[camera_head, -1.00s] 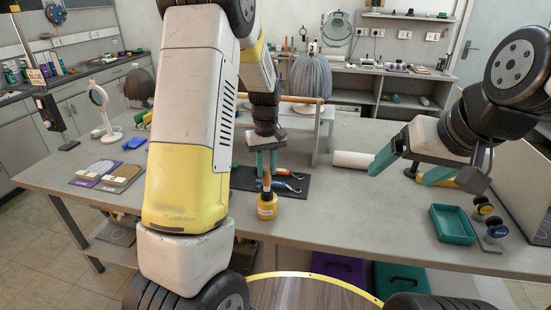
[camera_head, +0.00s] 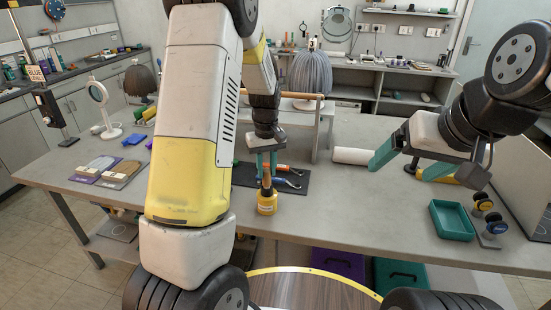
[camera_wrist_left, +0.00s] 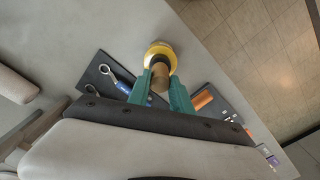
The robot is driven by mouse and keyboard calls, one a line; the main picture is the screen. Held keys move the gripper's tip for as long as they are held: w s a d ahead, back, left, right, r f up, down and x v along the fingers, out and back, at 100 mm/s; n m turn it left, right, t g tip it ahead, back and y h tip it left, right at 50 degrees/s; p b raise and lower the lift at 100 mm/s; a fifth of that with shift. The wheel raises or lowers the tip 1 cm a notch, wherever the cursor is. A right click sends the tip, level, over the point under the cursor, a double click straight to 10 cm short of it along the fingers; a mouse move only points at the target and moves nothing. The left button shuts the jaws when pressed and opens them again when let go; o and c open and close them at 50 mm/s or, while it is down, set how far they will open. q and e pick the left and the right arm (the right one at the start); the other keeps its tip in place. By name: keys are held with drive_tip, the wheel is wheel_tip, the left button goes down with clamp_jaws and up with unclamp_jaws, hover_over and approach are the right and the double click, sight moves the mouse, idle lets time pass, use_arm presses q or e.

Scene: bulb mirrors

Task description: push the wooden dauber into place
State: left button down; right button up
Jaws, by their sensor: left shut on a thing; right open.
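The wooden dauber (camera_head: 266,176) stands upright in the neck of a yellow pot (camera_head: 267,204) near the table's front edge. In the left wrist view the dauber's round wooden end (camera_wrist_left: 160,73) shows between the fingers, with the yellow pot (camera_wrist_left: 160,49) beyond it. My left gripper (camera_head: 266,169) points down over the pot and is shut on the dauber. How deep the dauber sits in the neck is hard to tell. My right gripper (camera_head: 393,166) is open and empty, above the table on the right.
A dark mat (camera_head: 240,178) with an orange-handled tool (camera_head: 290,170) and a blue-handled tool (camera_head: 283,182) lies behind the pot. A teal tray (camera_head: 452,220) stands at the right. A white roll (camera_head: 352,156) lies farther back. The table front between pot and tray is clear.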

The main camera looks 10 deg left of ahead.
use_arm(q)
drive_tip(key=shift+f, duration=0.35)
drive_tip(key=c, duration=0.6)
unclamp_jaws()
drive_tip(key=shift+r, duration=0.15)
drive_tip(key=shift+r, duration=2.85)
drive_tip(key=s+r+m+t+h, duration=0.1)
drive_tip(key=s+r, duration=0.4)
drive_tip(key=r, duration=0.3)
drive_tip(key=s+r+m+t+h, duration=0.1)
drive_tip(key=s+r+m+t, duration=0.1)
drive_tip(key=s+r, duration=0.45)
drive_tip(key=s+d+r+m+t, duration=0.2)
drive_tip(key=s+m+t, duration=0.1)
drive_tip(key=s, duration=0.9)
drive_tip(key=shift+s, duration=0.35)
